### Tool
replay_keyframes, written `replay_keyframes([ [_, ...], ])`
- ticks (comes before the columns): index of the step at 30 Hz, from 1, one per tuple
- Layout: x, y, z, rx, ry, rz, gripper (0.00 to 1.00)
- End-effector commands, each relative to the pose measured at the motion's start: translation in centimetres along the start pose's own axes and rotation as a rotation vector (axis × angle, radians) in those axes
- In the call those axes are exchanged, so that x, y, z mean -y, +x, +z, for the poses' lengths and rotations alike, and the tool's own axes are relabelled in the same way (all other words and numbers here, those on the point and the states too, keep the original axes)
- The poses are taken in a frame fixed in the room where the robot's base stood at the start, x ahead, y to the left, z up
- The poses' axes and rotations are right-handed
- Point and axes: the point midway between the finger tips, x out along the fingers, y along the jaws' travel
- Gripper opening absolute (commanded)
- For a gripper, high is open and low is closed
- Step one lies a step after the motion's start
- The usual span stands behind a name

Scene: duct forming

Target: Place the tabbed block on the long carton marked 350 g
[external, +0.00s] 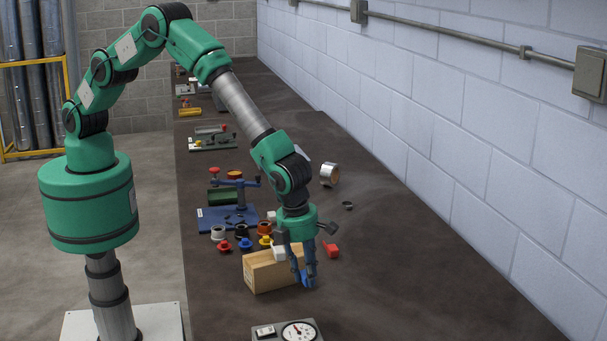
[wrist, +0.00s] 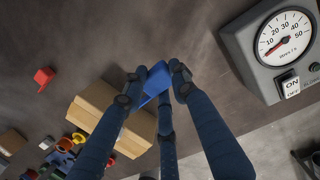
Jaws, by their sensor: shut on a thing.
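My gripper (external: 303,276) is shut on a bright blue block, the tabbed block (wrist: 156,80), which shows between the fingertips in the wrist view (wrist: 152,84). A narrower part of the block sticks out toward the lower left. The long tan carton (external: 270,275) lies on the bench just left of my gripper in the external view. In the wrist view the carton (wrist: 93,118) is partly hidden behind a finger. The block overlaps the carton's end there; I cannot tell whether they touch. The carton's 350 g mark is not readable.
A grey gauge box (wrist: 240,58) with an ON/OFF switch stands near my gripper. A red block (external: 332,250) lies beyond the carton. Several coloured small parts and a blue fixture (external: 215,222) lie farther back. The bench on the wall side is mostly clear.

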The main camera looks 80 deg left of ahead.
Motion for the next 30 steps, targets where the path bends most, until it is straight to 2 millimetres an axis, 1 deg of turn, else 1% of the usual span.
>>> replay_keyframes([
  [8,-0.1,0.0,0.2,0.000,-0.004,0.000,0.00],
  [11,-0.7,0.0,0.7,-0.001,-0.017,0.001,0.00],
  [14,-1.7,0.0,1.6,-0.003,-0.042,0.004,0.00],
  [17,-3.4,0.0,3.1,-0.007,-0.083,0.008,0.00],
  [20,-5.8,0.1,5.0,-0.012,-0.138,0.014,0.00],
  [23,-8.6,0.0,7.2,-0.018,-0.207,0.020,0.00],
  [27,-13.3,-0.1,10.4,-0.027,-0.314,0.030,0.00],
  [29,-15.3,-0.2,11.7,-0.031,-0.359,0.034,0.00],
  [30,-16.8,-0.2,12.5,-0.034,-0.391,0.038,0.00],
])
